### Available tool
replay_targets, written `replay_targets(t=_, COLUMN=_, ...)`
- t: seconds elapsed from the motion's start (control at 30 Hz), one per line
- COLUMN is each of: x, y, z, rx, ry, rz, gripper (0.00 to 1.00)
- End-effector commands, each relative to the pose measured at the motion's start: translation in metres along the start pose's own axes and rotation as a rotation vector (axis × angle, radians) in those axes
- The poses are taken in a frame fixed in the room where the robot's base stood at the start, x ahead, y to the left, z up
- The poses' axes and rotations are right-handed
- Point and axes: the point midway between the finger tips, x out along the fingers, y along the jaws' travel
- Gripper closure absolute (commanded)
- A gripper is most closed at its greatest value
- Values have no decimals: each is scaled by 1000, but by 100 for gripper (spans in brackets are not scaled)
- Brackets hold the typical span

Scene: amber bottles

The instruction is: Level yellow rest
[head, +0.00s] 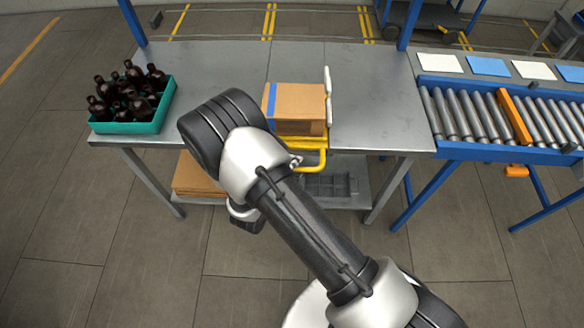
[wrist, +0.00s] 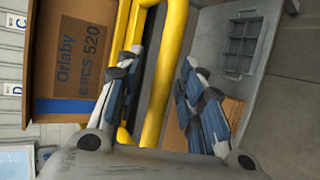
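The yellow rest (head: 319,143) is at the front edge of the steel table, with a bent yellow handle bar (head: 314,166) sticking out in front. A cardboard box (head: 298,104) with a blue strip sits on the rest. I cannot tell clearly how far the rest is tilted. In the wrist view my gripper (wrist: 162,60) is open, its two fingers apart on either side of the yellow handle bar (wrist: 166,70); contact is not visible. The box (wrist: 75,50), printed "Orlaby 6 PCS 520", is at the upper left there. In the head view my arm hides most of the gripper.
A teal crate (head: 148,127) of dark brown bottles stands on the left of the table (head: 372,100). A white upright piece (head: 328,90) stands beside the box. A roller conveyor (head: 470,143) is at right. Flattened cardboard (head: 193,180) and a grey divided tray (head: 330,186) lie on the lower shelf.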

Motion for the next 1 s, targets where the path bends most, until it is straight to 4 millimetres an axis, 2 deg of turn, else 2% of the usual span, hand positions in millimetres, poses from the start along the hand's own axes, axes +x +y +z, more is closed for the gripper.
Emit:
replay_targets(t=0.17, x=-2, y=0, z=0, rx=-1, ry=1, rz=-1, gripper=64)
replay_targets(t=0.27, x=-12, y=0, z=-1, rx=-2, ry=3, rz=0, gripper=64)
replay_targets(t=0.7, x=-99, y=0, z=-1, rx=-1, ry=5, rz=0, gripper=64)
replay_targets(t=0.83, x=-114, y=0, z=0, rx=0, ry=2, rz=0, gripper=64)
replay_targets(t=1.0, x=-120, y=0, z=0, rx=0, ry=0, rz=0, gripper=64)
